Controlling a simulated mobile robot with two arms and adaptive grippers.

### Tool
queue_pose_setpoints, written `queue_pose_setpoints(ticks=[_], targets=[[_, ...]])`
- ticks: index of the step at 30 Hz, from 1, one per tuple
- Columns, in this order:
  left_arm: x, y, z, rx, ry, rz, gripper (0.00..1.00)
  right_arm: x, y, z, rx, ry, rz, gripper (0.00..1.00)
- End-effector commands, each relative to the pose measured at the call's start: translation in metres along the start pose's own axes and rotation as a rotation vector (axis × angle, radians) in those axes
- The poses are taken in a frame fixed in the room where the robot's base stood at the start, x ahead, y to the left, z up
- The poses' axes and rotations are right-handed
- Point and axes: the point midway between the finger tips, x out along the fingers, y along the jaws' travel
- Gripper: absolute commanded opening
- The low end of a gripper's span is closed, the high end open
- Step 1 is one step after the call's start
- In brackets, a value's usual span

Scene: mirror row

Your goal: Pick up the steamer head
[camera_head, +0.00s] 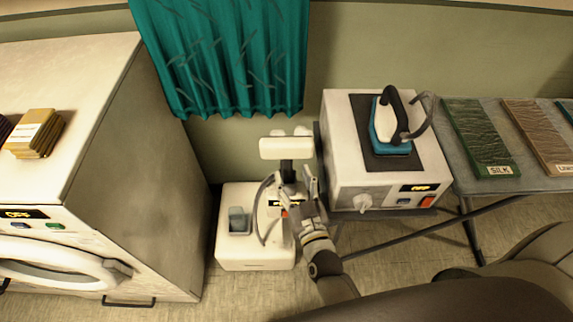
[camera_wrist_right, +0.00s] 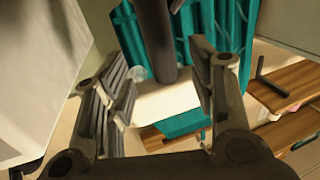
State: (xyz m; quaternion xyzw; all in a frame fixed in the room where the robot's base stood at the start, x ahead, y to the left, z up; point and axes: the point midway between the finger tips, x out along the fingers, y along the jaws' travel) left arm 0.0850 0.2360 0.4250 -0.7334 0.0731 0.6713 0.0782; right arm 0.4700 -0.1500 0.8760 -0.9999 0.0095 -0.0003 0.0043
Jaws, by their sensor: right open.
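The steamer head (camera_head: 287,147) is a white bar on top of a dark upright post on the steamer base (camera_head: 256,255). A grey hose (camera_head: 264,205) hangs beside the post. My right gripper (camera_head: 297,187) is just in front of and below the head in the head view, open. In the right wrist view, the white head (camera_wrist_right: 168,103) shows between the two spread fingers (camera_wrist_right: 160,85), and a dark post or handle (camera_wrist_right: 157,45) stands beyond. I cannot tell whether the fingers touch it. My left gripper is not in view.
A white ironing station (camera_head: 344,155) with a teal iron (camera_head: 390,130) stands close to the right on a table (camera_head: 455,165) with fabric samples. A white washer (camera_head: 140,170) stands to the left. A teal curtain (camera_head: 225,55) hangs behind.

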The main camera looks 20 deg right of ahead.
Motion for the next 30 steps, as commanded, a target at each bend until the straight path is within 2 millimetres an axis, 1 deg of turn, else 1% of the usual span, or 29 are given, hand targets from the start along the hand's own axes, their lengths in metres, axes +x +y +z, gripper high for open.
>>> queue_pose_setpoints(ticks=[7, 12, 15, 19, 26, 30], targets=[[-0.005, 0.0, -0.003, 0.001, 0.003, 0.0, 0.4, 0.017, -0.001, 0.0, 0.0, -0.001, -0.001, 0.52], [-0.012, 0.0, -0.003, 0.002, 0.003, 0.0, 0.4, 0.04, -0.002, 0.0, 0.001, 0.001, -0.001, 0.52], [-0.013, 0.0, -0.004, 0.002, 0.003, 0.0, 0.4, 0.051, -0.002, 0.002, -0.001, 0.0, -0.001, 0.52], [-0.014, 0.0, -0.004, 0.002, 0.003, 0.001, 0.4, 0.058, -0.001, 0.003, -0.001, -0.001, -0.001, 0.52], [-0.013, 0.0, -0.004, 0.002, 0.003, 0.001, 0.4, 0.059, -0.001, 0.003, 0.0, -0.002, -0.001, 0.52], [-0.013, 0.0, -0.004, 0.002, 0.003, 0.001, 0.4, 0.058, -0.001, 0.003, 0.0, -0.001, -0.001, 0.34]])
